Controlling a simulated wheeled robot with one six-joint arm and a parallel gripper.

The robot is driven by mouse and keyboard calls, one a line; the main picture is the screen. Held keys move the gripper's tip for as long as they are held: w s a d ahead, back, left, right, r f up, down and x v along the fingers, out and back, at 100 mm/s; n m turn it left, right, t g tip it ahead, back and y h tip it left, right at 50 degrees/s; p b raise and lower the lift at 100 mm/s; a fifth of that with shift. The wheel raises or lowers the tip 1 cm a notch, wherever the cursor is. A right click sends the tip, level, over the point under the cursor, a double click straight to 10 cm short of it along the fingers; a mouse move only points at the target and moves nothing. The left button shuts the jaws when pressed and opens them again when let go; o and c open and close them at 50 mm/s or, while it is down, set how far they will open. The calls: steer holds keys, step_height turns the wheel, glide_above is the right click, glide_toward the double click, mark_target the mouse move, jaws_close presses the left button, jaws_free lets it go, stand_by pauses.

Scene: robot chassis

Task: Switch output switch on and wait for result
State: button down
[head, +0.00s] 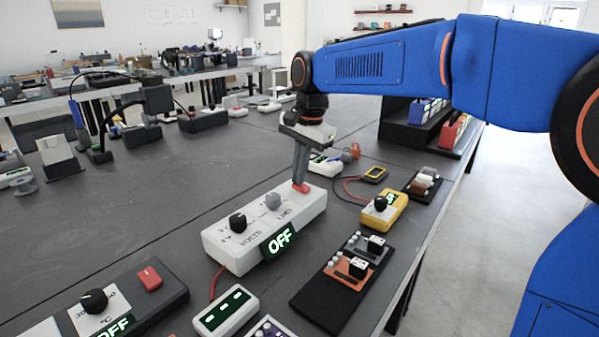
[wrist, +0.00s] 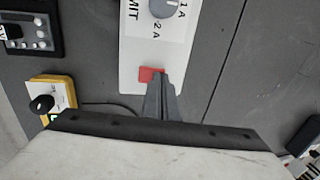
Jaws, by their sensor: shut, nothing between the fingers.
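A white power supply box (head: 235,252) lies on the dark table, with a black knob (head: 238,222), a grey knob (head: 273,201) and a green display (head: 279,241) reading OFF. A red switch (head: 301,187) sits at its far right end. My gripper (head: 299,184) is shut and empty, pointing down with its tips at the red switch. In the wrist view the shut fingertips (wrist: 158,80) overlap the edge of the red switch (wrist: 148,74). I cannot tell whether they touch it. The grey knob also shows there (wrist: 163,8).
A yellow meter box (head: 384,210) with a black knob stands right of the white box. A black board (head: 330,300) with modules lies in front. A dark box (head: 140,297) with a red button is at front left.

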steer(key=shift+w+a+f, duration=0.15)
steer(key=shift+a+f, duration=0.05)
steer(key=shift+d, duration=0.1)
steer(key=shift+s+d, duration=0.6)
steer(key=shift+d, duration=0.05)
steer(key=shift+d+r, duration=0.1)
steer(key=shift+r, duration=0.15)
step_height(320, 180, up, 14)
steer(key=s+d, duration=0.1)
steer(key=shift+f, duration=0.2)
steer(key=shift+d, duration=0.1)
stand_by(0.5)
